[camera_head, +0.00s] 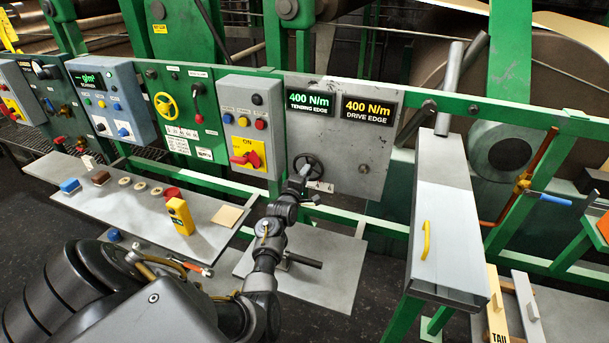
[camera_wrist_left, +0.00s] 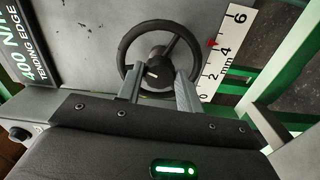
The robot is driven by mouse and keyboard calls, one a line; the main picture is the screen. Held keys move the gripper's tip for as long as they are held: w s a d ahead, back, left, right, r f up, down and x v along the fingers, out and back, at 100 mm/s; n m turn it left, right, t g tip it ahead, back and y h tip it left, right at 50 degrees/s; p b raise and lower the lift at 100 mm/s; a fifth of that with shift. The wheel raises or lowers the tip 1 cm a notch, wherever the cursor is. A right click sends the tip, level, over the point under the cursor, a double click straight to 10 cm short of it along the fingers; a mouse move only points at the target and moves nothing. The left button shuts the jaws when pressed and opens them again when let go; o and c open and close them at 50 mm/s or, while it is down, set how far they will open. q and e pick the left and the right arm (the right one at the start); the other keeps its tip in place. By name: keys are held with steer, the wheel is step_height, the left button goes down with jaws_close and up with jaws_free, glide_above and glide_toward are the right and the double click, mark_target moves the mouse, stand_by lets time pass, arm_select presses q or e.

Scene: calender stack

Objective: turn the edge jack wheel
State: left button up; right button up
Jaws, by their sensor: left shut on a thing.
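The edge jack wheel is a small dark handwheel (camera_head: 308,164) on the grey panel (camera_head: 335,130), below the green "400 N/m TENDING EDGE" display (camera_head: 309,101). In the left wrist view the wheel (camera_wrist_left: 158,52) shows its round rim and hub. My left gripper (camera_head: 302,183) is at the wheel's lower side. In the wrist view its two fingers (camera_wrist_left: 158,85) reach over the lower rim, shut on the wheel. A white scale (camera_wrist_left: 222,55) with 0, 2, 4, 6 and a red pointer stands beside the wheel. My right gripper is not in view.
A yellow "400 N/m DRIVE EDGE" display (camera_head: 368,108) is on the same panel. A control box with a red-yellow switch (camera_head: 245,153) stands left of it. A grey cabinet (camera_head: 440,220) stands to the right. A grey shelf (camera_head: 130,205) holds several small items.

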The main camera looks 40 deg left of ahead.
arm_select(q)
steer(key=shift+r+n+p, duration=0.1)
steer(key=shift+n+p, duration=1.4)
steer(key=shift+n, duration=3.3)
steer(key=o, duration=1)
steer(key=b+v, duration=0.2)
steer(key=v, duration=0.8)
steer(key=shift+s, duration=0.35)
steer(key=shift+d, duration=0.15)
